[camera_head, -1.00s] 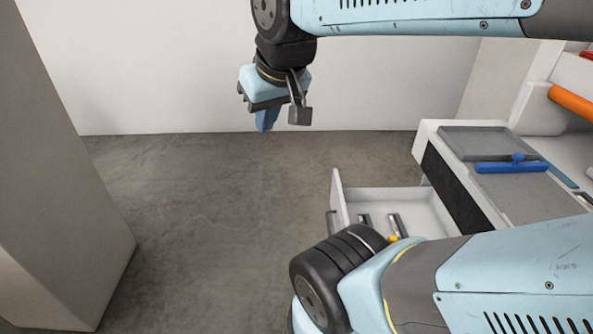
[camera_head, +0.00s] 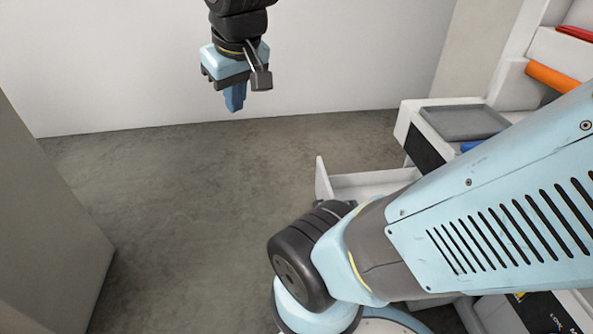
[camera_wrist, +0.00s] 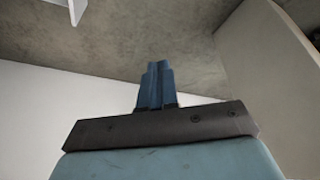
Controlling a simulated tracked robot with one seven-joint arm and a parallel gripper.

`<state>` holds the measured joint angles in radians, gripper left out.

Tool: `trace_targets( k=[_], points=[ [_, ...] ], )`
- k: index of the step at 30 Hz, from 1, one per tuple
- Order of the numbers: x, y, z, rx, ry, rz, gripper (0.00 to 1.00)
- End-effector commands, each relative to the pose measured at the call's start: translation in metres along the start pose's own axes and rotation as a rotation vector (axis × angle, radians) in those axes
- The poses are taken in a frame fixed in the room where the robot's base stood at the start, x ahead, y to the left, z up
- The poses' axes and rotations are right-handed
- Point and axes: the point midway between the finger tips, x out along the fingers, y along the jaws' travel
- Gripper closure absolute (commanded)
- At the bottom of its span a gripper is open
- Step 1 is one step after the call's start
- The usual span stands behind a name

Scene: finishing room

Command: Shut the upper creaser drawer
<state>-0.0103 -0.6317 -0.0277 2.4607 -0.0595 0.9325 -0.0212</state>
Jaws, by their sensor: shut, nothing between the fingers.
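The creaser (camera_head: 410,118) is a white machine at the right of the head view. A white drawer (camera_head: 368,183) stands pulled out from its side, with its front panel (camera_head: 322,180) to the left; my arm hides much of it. I cannot tell whether this is the upper drawer. My gripper (camera_head: 234,102) hangs in the air left of the drawer and apart from it, with its blue fingers together and empty. The shut fingers (camera_wrist: 155,75) also show in the wrist view. A white panel edge (camera_wrist: 72,8) shows at the top left there, possibly the drawer.
A grey tray (camera_head: 465,122) lies on the creaser top, near an orange roll (camera_head: 560,78) and a red item (camera_head: 576,33). A tall grey block (camera_head: 45,225) stands at the left. The concrete floor (camera_head: 190,200) between is clear, with a white wall (camera_head: 130,60) behind.

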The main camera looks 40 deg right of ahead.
Motion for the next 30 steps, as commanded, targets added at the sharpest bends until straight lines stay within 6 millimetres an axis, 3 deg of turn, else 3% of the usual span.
trace_targets(
  k=[15,30],
  points=[
    [0.087,0.039,-0.05,-0.152,-0.385,0.121,1.0],
    [0.189,0.078,-0.075,-0.323,-0.751,0.24,1.0]
  ],
)
